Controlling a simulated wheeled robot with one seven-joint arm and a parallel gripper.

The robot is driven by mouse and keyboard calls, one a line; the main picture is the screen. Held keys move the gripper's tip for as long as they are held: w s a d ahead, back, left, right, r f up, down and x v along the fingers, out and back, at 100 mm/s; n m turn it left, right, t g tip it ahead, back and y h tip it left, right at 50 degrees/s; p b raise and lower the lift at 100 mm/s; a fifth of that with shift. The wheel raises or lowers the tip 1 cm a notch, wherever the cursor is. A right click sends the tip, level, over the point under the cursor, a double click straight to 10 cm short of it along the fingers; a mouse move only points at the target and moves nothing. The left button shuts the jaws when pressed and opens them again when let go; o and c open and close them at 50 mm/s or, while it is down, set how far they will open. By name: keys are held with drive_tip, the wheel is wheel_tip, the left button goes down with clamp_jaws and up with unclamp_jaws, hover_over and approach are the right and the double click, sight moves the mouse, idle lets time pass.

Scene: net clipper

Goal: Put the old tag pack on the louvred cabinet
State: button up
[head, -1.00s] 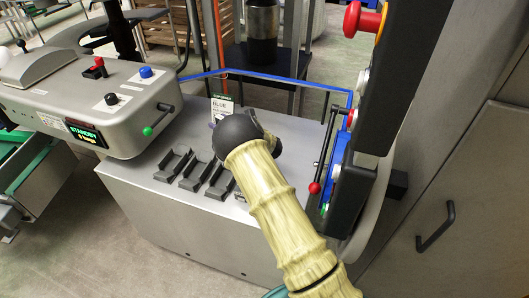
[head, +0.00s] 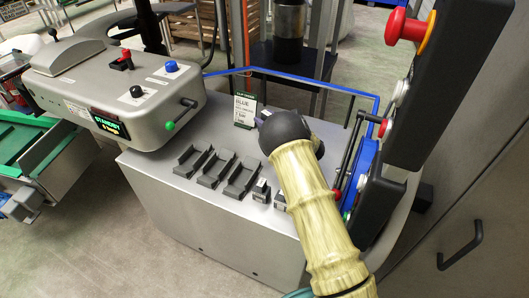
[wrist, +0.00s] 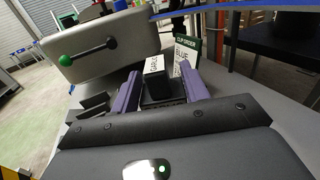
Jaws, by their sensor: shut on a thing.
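My gripper (wrist: 158,93) is shut on a small dark block with a white printed label, which I take for the old tag pack (wrist: 158,86). The pack sits between the two purple fingers in the wrist view. In the head view my dark wrist hides the pack, and only a bit of purple finger (head: 263,115) shows, just right of the clip order sign (head: 245,110). I cannot tell whether the pack touches the metal top (head: 215,135). No louvred front can be made out in these views.
Three dark empty holders (head: 215,168) and two small dark blocks (head: 261,190) line the front of the metal top. A grey control box (head: 120,95) with a green-knobbed lever stands left. A black panel with a red button (head: 405,27) and a grey cabinet door (head: 450,195) are right.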

wheel_tip(320, 180, down, 6)
idle(0.4)
drive_tip(key=shift+f, duration=1.85)
drive_tip(key=shift+f, duration=0.1)
drive_tip(key=o, duration=1.1)
drive_tip(key=shift+r, duration=0.2)
drive_tip(key=v, duration=0.7)
drive_tip(key=shift+s+d+f, duration=0.15)
drive_tip(key=shift+s, duration=0.05)
